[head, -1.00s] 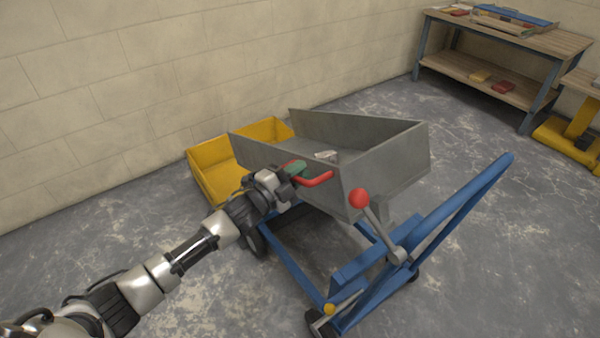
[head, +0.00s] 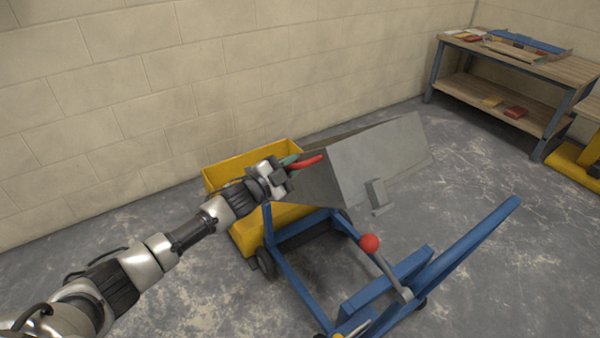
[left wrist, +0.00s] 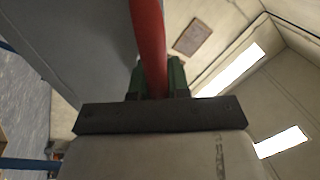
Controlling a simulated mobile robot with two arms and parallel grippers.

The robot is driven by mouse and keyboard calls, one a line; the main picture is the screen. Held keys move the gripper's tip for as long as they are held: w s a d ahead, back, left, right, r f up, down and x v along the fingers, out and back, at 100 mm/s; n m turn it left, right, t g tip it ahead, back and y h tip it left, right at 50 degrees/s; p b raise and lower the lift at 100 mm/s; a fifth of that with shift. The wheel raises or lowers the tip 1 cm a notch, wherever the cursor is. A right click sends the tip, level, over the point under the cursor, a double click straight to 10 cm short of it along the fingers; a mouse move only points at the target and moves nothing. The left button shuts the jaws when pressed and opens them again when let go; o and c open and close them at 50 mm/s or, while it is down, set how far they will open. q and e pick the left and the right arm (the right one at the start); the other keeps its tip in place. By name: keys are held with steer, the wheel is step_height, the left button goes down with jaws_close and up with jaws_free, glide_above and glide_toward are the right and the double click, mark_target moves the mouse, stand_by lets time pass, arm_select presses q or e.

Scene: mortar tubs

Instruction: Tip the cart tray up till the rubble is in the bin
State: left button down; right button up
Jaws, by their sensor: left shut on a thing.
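The grey cart tray (head: 375,158) is tipped steeply toward the yellow bin (head: 250,160), with its underside facing me. My left gripper (head: 292,164) is shut on the red handle (head: 309,161) on the tray's side. In the left wrist view the red handle (left wrist: 148,45) runs between the green fingers (left wrist: 155,78), beside the grey tray wall (left wrist: 75,40). The bin stands on the floor by the wall, beyond the blue cart frame (head: 300,285). The tray and my arm cover part of it. The rubble is hidden from view. My right gripper is not seen.
A red-knobbed lever (head: 370,243) and a long blue push bar (head: 475,240) stand at the near side of the cart. A wooden workbench (head: 520,60) is at the back right. A yellow object (head: 578,160) stands at the right edge. Floor between is clear.

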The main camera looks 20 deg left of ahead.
arm_select(q)
steer(key=shift+n, duration=0.8)
steer(key=w+a+r, duration=0.1)
steer(key=w+a+r+p, duration=0.1)
steer(key=a+r, duration=0.1)
steer(key=shift+w+a, duration=0.2)
steer(key=shift+w, duration=0.15)
steer(key=shift+w+a+r+n+p, duration=0.2)
steer(key=shift+w+a, duration=0.15)
steer(key=shift+a, duration=0.1)
steer(key=shift+w+a+r+n+p, duration=0.2)
steer(key=shift+w+a, duration=0.1)
steer(key=shift+a, duration=0.1)
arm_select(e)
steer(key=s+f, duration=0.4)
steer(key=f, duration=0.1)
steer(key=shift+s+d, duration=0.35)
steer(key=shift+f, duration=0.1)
arm_select(q)
steer(key=c, duration=1.1)
jaws_free()
steer(key=shift+f, duration=0.1)
steer(key=v, duration=1.1)
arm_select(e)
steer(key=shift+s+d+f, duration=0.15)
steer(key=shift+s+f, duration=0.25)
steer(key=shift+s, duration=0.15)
